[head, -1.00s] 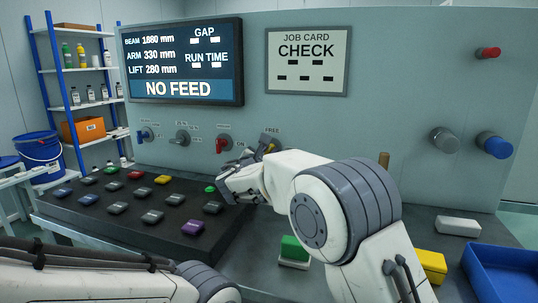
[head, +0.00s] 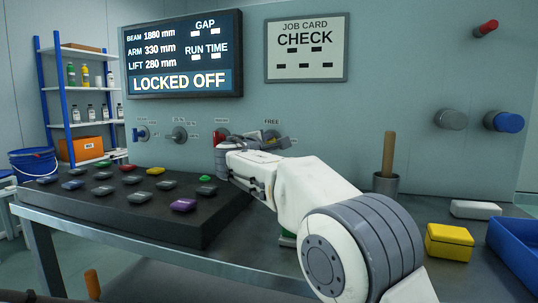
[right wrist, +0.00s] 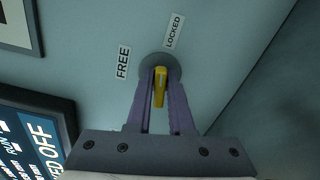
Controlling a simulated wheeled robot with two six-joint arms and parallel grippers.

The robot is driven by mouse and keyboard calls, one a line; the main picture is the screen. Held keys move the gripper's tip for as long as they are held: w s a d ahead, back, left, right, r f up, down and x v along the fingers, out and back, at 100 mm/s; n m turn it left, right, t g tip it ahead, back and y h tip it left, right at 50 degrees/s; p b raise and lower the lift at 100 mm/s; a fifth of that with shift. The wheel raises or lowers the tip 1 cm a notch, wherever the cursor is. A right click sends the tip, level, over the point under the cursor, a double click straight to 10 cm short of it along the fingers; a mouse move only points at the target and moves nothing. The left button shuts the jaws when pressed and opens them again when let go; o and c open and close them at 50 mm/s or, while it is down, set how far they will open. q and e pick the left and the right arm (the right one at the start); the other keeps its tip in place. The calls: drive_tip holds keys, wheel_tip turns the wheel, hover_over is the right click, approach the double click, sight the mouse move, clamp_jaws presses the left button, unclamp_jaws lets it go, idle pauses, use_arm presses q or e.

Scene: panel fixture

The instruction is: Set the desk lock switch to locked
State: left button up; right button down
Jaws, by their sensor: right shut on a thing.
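The lock switch is a round grey knob with a yellow lever (right wrist: 159,88) on the wall panel. In the right wrist view its lever points down the picture, away from the LOCKED label (right wrist: 174,31), with the FREE label (right wrist: 123,63) at its left. My right gripper (right wrist: 160,90) has a purple finger on each side of the lever and is shut on it. In the head view the right gripper (head: 270,142) reaches the knob, which it partly hides. The display (head: 181,55) reads LOCKED OFF. My left gripper is out of view.
Other panel switches stand left of the lock switch, including a blue-handled one (head: 143,133). A sloped button box (head: 120,203) lies below. At the right are a cup with a wooden handle (head: 386,184), a yellow box (head: 449,242) and a blue tray (head: 515,255).

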drive_tip(key=shift+f+m+b, duration=0.25)
drive_tip(key=shift+m+b, duration=0.55)
drive_tip(key=shift+m, duration=0.3)
drive_tip(key=c, duration=0.9)
unclamp_jaws()
drive_tip(key=shift+r, duration=0.15)
drive_tip(key=v, duration=1)
drive_tip(key=shift+s, duration=0.25)
